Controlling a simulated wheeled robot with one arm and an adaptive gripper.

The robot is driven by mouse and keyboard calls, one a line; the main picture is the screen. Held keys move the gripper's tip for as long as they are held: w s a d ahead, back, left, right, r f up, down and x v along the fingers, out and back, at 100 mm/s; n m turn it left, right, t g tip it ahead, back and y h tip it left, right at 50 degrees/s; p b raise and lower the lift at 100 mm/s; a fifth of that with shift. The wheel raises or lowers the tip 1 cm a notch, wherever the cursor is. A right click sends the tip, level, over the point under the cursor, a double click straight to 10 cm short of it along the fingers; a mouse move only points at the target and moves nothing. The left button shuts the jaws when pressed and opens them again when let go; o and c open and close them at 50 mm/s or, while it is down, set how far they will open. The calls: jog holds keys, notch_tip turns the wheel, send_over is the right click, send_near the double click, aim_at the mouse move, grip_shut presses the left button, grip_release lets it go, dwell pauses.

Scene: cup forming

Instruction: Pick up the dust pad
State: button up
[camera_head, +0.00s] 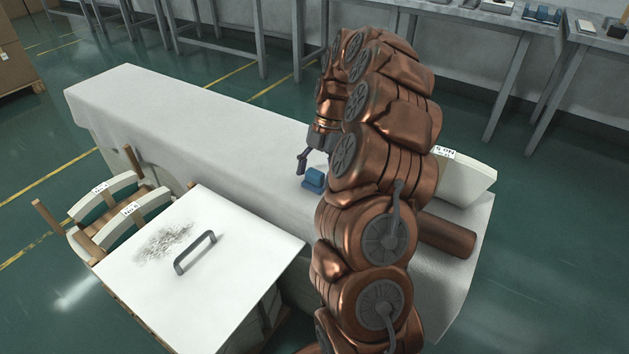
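A small blue pad (314,179), which looks like the dust pad, lies on the long white-covered table (200,103), close to my arm. My copper-coloured arm arches up and over from the lower middle of the view. My gripper (304,163) points down just above and slightly left of the blue pad. One dark finger shows; the rest is hidden behind my arm. A gap between finger and pad is not clear, and I cannot tell whether the gripper is open.
A white panel (215,290) with a dark handle (195,252) and a dusty patch (165,242) lies left of my arm. Labelled curved white pieces (142,212) sit beside it. Another white piece (466,177) and a brown cylinder (447,237) are on the table at right.

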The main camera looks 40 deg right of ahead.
aim_at(315, 172)
jog(key=c, duration=1)
notch_tip(315, 172, up, 10)
jog(key=shift+p, duration=0.7)
